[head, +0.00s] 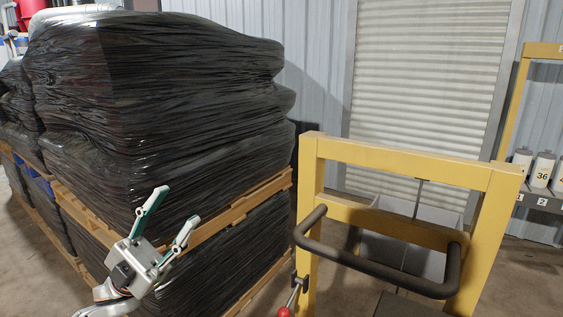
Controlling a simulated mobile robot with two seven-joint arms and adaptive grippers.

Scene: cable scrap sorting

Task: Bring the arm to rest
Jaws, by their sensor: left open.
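My left gripper (170,225) is at the lower left of the head view, its two green-and-grey fingers spread apart and pointing up and to the right. Nothing is between the fingers. It stands in front of a stack of black-wrapped pallets (165,95), and I cannot tell how near it is to them. My right gripper is not in view.
A yellow frame (405,158) with a black bar handle (375,263) stands at the right, close to me. A red-tipped lever (284,311) is at its left foot. Behind are a roller shutter (425,80) and a rack with numbered white containers (543,170).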

